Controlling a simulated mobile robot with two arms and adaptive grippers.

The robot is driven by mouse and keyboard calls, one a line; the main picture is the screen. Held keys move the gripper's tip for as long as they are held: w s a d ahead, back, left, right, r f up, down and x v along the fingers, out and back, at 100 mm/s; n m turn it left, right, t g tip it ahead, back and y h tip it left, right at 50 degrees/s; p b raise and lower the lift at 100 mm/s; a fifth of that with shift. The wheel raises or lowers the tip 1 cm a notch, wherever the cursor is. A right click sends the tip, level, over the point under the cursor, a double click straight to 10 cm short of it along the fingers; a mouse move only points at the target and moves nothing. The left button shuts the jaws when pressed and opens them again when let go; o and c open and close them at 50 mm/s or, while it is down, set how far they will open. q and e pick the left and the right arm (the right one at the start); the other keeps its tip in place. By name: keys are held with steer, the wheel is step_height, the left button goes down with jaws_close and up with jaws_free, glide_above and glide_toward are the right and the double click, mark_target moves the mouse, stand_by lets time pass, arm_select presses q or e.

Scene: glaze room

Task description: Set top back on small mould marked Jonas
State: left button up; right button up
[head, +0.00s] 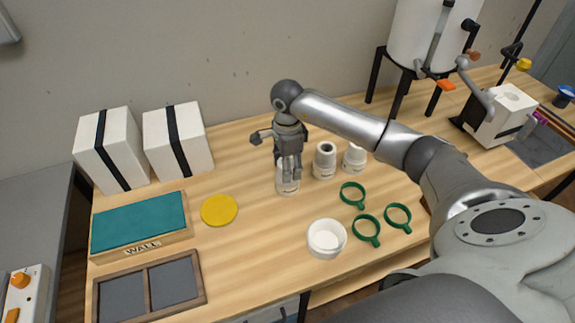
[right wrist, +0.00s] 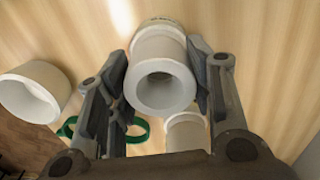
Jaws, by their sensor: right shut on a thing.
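My right gripper (head: 289,178) is shut on a white hollow piece, the mould top (right wrist: 160,88), which has a round hole. Its fingers (right wrist: 160,92) stand on both sides of it in the right wrist view. A white small mould (head: 287,188) with dark marking shows just under the fingers in the head view. I cannot read its name or tell whether the top rests on it or is just above. Two other white moulds, one with a dark hole (head: 325,160) and one further right (head: 354,158), stand beside it. My left gripper is not in view.
A white open cup (head: 327,239) and several green rings (head: 366,231) lie in front to the right. A yellow disc (head: 219,210), a teal-topped box (head: 139,224), a dark divided tray (head: 149,289) and two strapped white blocks (head: 178,141) are left. Wood between is clear.

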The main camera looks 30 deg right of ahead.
steer(key=o, duration=1.1)
steer(key=shift+o, duration=0.2)
steer(key=o, duration=0.5)
steer(key=shift+c, duration=0.2)
step_height(320, 180, up, 8)
steer(key=p, duration=0.4)
steer(key=shift+p, duration=0.3)
steer(key=shift+s, duration=0.1)
